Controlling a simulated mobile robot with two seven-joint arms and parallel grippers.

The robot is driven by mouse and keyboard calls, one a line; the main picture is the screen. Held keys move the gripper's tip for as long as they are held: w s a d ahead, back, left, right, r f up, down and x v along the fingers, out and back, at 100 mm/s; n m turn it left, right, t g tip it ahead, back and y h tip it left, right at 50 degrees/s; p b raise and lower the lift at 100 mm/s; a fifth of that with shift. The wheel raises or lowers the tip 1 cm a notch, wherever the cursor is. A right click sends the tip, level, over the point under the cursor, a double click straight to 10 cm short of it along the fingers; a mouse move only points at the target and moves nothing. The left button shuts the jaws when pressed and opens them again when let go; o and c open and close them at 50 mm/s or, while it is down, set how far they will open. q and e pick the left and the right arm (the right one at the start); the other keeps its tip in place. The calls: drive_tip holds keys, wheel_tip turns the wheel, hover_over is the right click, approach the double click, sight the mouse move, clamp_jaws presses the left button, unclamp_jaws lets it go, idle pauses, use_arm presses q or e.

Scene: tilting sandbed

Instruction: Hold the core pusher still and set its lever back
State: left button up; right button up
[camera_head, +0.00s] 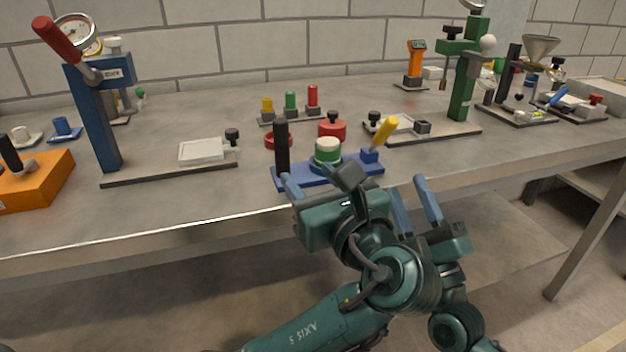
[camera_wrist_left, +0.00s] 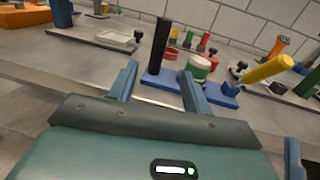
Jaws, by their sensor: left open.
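The core pusher is a blue base (camera_head: 312,176) near the bench's front edge. It carries an upright black grip (camera_head: 282,147), a white and green cylinder (camera_head: 328,151) and a yellow-handled lever (camera_head: 384,131) tilted up to the right. In the left wrist view the black grip (camera_wrist_left: 160,46) rises beyond and between my left fingers, and the yellow lever (camera_wrist_left: 265,70) leans right. My left gripper (camera_head: 316,184) is open at the pusher's near side; its fingers also show in the wrist view (camera_wrist_left: 161,82). It holds nothing. My right gripper (camera_head: 410,192) is open and empty, in front of the bench.
A blue press with a red handle (camera_head: 90,110) stands left, with a white tray (camera_head: 202,150) on its plate. Red rings (camera_head: 332,130) and coloured pegs (camera_head: 290,102) sit behind the pusher. A green press (camera_head: 466,85) stands right. Bare bench lies at the front right.

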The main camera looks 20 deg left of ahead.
sight(277, 143)
use_arm(q)
drive_tip(key=x, duration=1.3)
drive_tip(key=shift+a, duration=0.15)
drive_tip(key=shift+c, duration=0.2)
